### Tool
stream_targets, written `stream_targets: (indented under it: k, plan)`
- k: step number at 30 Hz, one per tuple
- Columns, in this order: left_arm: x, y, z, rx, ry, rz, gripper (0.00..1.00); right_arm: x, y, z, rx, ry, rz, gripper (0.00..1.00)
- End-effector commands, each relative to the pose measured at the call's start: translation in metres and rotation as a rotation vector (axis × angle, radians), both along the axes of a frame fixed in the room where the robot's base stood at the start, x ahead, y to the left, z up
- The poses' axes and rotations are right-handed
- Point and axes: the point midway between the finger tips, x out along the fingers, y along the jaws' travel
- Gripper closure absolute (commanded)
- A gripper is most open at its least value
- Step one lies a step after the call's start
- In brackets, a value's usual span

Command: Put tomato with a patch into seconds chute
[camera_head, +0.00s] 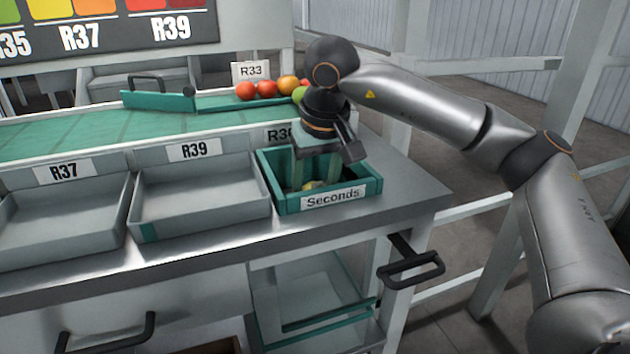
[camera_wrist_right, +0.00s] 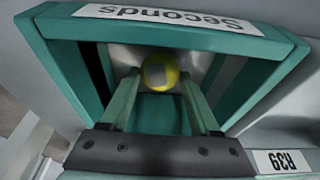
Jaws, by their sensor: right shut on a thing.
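The yellow tomato with a grey patch (camera_wrist_right: 160,72) sits between my right gripper's (camera_wrist_right: 163,92) two teal fingertips in the right wrist view. The patch faces the camera. The teal seconds chute (camera_head: 372,187) stands at the right end of the bench, with a "Seconds" label on its front. In the head view my right gripper (camera_head: 316,178) points down into this chute, with its fingers inside the rim. Only a bit of yellow tomato shows there; the rest is hidden by the front wall and fingers. My left gripper is out of view.
Empty grey chutes R39 (camera_head: 205,225) and R37 (camera_head: 65,251) stand to the left. Behind is a green belt (camera_head: 90,140). Red, orange and green tomatoes (camera_head: 267,89) sit at the back near the R33 sign. A black handle (camera_head: 410,265) juts from the bench's right end.

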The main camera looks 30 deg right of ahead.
Motion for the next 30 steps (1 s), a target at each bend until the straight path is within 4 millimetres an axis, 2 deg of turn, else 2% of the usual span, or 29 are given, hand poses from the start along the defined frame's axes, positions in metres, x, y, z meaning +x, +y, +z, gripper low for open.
stream_targets:
  k: [7,8,17,22,27,30]
  plan:
    - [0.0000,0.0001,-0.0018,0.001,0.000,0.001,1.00,0.0000,-0.0001,-0.0041,0.000,0.000,0.000,0.64]
    - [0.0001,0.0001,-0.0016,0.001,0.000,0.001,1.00,0.0000,0.0000,-0.0036,0.001,0.000,0.000,0.35]
    - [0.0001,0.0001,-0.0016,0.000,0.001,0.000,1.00,0.0000,0.0000,-0.0034,0.000,0.000,0.000,0.02]
    - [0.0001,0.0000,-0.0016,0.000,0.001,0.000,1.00,0.0000,0.0000,-0.0034,0.000,0.000,0.000,0.02]
    - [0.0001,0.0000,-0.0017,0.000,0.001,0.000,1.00,0.0000,0.0000,-0.0036,0.000,0.001,0.000,0.21]
    - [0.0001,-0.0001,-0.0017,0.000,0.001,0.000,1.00,-0.0001,0.0000,-0.0035,0.000,0.000,0.000,0.22]
